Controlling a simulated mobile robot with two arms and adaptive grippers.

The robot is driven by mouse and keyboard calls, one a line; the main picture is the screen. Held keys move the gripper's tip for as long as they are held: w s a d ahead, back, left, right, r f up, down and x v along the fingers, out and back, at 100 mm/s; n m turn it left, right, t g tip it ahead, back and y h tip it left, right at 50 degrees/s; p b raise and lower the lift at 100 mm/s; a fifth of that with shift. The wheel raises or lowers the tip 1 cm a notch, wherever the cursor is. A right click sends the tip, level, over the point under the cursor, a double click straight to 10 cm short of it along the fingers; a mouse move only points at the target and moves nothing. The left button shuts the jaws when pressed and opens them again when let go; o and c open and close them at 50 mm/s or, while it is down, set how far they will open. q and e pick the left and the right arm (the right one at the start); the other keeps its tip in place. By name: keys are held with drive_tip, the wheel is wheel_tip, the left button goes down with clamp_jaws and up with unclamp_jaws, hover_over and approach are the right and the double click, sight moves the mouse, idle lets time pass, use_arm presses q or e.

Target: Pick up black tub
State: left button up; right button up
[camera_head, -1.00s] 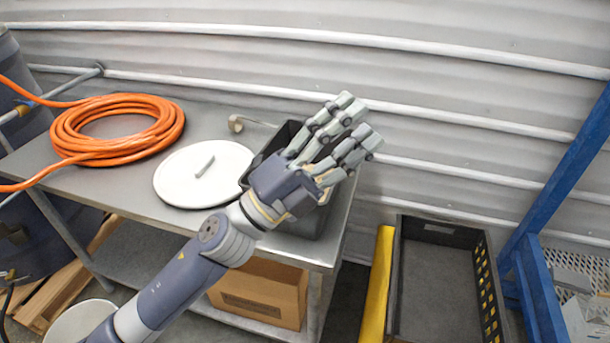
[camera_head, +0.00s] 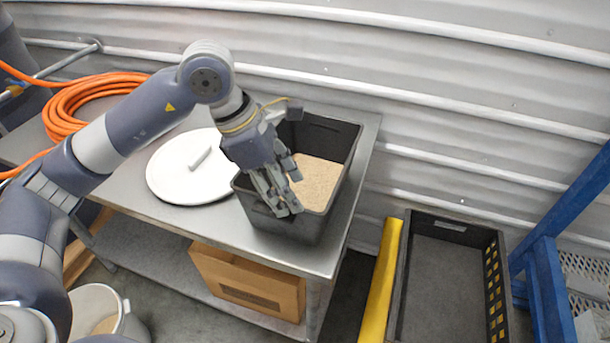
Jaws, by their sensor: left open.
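The black tub (camera_head: 340,139) stands on the right end of the grey metal table (camera_head: 225,225). It is open at the top and holds a tan granular material (camera_head: 318,180). My left gripper (camera_head: 285,205) is open and points down at the tub's near left side. Its fingers overlap the near left rim and hide part of it. I cannot tell whether they touch the wall. My right gripper is not in view.
A white round lid (camera_head: 175,180) lies left of the tub, and an orange hose coil (camera_head: 62,112) lies farther left. A cardboard box (camera_head: 250,285) is on the lower shelf. A black crate (camera_head: 440,225), a yellow post (camera_head: 382,280) and a blue frame (camera_head: 545,270) stand at right.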

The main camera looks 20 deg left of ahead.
sight(303, 217)
use_arm(q)
drive_tip(key=x, duration=0.4)
drive_tip(key=shift+s+d+f+p, duration=0.1)
drive_tip(key=shift+d+p, duration=0.05)
drive_tip(key=shift+p, duration=0.25)
drive_tip(key=p+x, duration=0.1)
drive_tip(key=x, duration=0.1)
drive_tip(key=p+x, duration=0.1)
drive_tip(key=x, duration=0.1)
drive_tip(key=shift+s+f, duration=0.15)
drive_tip(key=shift+s, duration=0.05)
drive_tip(key=shift+w+d+f, duration=0.1)
drive_tip(key=shift+f, duration=0.4)
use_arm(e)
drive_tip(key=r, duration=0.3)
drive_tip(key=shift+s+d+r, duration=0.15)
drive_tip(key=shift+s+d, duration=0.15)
use_arm(q)
clamp_jaws()
drive_tip(key=shift+w+r, duration=0.1)
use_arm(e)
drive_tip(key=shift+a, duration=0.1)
